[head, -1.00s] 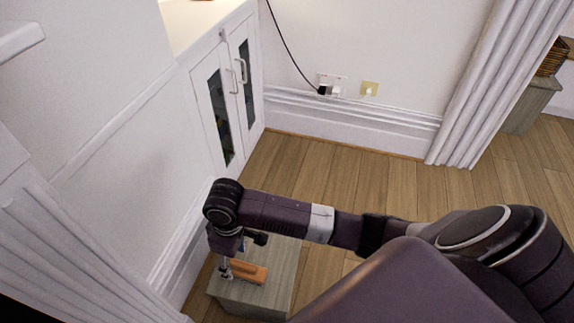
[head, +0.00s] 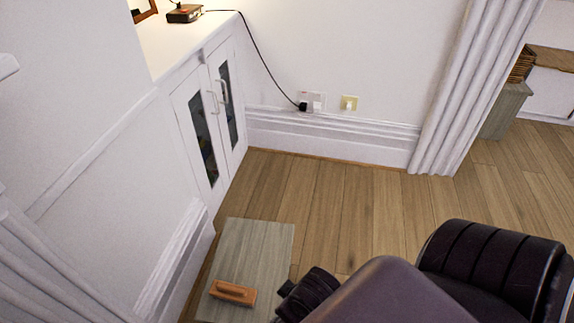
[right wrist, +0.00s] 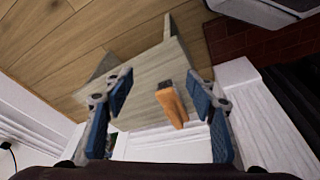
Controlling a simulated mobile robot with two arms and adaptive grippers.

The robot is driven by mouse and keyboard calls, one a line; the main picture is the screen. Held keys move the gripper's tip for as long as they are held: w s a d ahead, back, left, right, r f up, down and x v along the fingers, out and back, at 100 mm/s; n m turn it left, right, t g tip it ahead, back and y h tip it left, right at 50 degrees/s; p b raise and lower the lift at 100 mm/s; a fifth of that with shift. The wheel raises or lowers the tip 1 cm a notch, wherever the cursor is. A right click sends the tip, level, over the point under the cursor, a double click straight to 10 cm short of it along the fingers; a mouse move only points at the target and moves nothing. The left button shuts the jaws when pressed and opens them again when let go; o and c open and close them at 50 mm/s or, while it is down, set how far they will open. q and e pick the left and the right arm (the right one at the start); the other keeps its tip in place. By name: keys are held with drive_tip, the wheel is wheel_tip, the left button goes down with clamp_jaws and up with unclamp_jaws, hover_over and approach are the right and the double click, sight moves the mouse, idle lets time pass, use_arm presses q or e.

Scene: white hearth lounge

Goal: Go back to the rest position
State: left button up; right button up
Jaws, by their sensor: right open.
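My right gripper (right wrist: 162,92) is open in the right wrist view, with blue pads on both fingers and nothing held between them. An orange-brown block-like object (head: 233,292) lies on a grey wooden stand (head: 255,250) at the bottom of the head view. In the right wrist view the object (right wrist: 170,104) shows beyond the fingers on the stand (right wrist: 150,72), apart from the gripper. My left gripper is not in view.
A white cabinet (head: 187,140) with glass doors stands against the left wall, with a small box (head: 185,13) on top. A black cord runs to a wall socket (head: 311,102). A white curtain (head: 462,90) hangs at the right. The wooden floor (head: 350,205) between is clear.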

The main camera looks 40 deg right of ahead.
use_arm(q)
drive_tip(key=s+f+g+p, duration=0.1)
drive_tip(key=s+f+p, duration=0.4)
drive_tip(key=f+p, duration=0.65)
use_arm(e)
drive_tip(key=s+f+g, duration=0.1)
drive_tip(key=s+f, duration=0.4)
drive_tip(key=f, duration=0.6)
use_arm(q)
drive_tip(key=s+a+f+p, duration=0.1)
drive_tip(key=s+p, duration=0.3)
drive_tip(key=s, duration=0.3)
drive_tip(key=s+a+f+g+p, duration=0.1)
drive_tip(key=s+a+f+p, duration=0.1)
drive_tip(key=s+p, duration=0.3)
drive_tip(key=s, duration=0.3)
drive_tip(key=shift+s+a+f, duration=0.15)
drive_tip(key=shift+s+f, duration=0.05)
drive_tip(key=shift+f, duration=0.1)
use_arm(e)
drive_tip(key=s+d+f, duration=0.1)
drive_tip(key=s+f, duration=0.1)
drive_tip(key=s, duration=0.5)
drive_tip(key=s+d+f+g, duration=0.1)
drive_tip(key=s+d+f, duration=0.1)
drive_tip(key=s, duration=0.6)
drive_tip(key=shift+s, duration=0.2)
